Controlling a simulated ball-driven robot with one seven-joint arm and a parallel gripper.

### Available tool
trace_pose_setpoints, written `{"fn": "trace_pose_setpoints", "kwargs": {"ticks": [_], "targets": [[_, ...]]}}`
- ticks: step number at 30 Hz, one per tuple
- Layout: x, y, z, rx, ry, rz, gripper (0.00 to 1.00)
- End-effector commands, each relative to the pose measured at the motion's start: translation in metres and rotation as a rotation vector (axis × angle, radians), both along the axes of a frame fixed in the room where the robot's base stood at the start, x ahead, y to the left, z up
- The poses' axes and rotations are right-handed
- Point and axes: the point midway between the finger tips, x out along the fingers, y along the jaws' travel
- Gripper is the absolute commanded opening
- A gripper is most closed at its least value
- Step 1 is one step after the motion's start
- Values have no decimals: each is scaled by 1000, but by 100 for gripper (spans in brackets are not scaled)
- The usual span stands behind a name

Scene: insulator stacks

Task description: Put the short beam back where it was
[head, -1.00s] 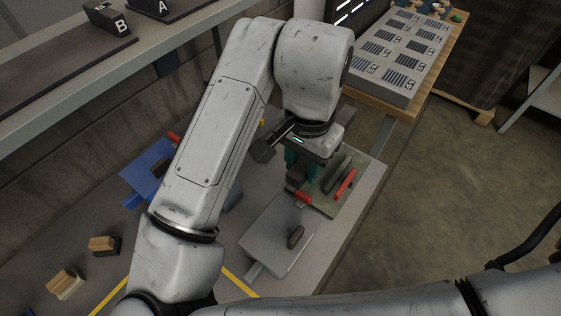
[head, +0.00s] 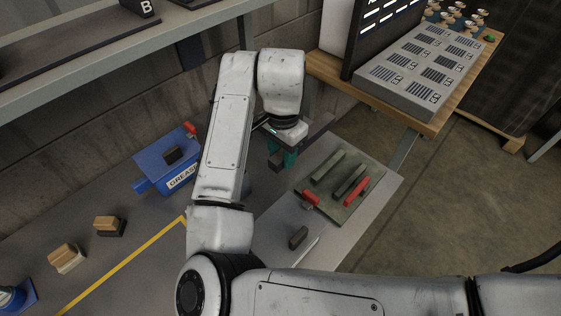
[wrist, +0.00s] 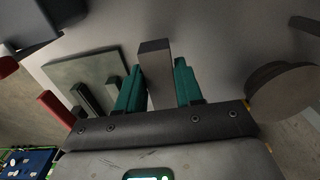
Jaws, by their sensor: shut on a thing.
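My gripper (head: 283,158) has teal fingers and is shut on a short grey beam (head: 275,161). In the wrist view the beam (wrist: 154,72) stands out between the two fingers (wrist: 156,88). The gripper is above the bench, beyond and left of a green-grey board (head: 322,205), apart from it. Two longer grey beams lie side by side on the board, one left (head: 328,165) and one right (head: 350,180). A red piece (head: 356,190) lies at the board's right and another (head: 310,198) at its near left. The wrist view also shows the board (wrist: 85,68) at left.
A blue grease box (head: 150,165) stands left of my arm, with a dark block on it. Two wood-topped blocks (head: 107,223) (head: 66,256) are further left. A dark block (head: 298,237) lies near my arm. A side table with a grey panel (head: 425,62) is at back right.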

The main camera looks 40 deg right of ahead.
Motion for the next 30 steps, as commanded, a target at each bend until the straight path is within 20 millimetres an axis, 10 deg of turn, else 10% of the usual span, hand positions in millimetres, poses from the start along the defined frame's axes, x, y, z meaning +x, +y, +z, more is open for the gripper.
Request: {"fn": "trace_pose_setpoints", "kwargs": {"ticks": [25, 26, 30], "targets": [[10, -4, -46, -1, -1, 1, 0], [10, -4, -45, 0, -1, 1, 39], [10, -4, -45, 0, -1, 1, 52]]}}
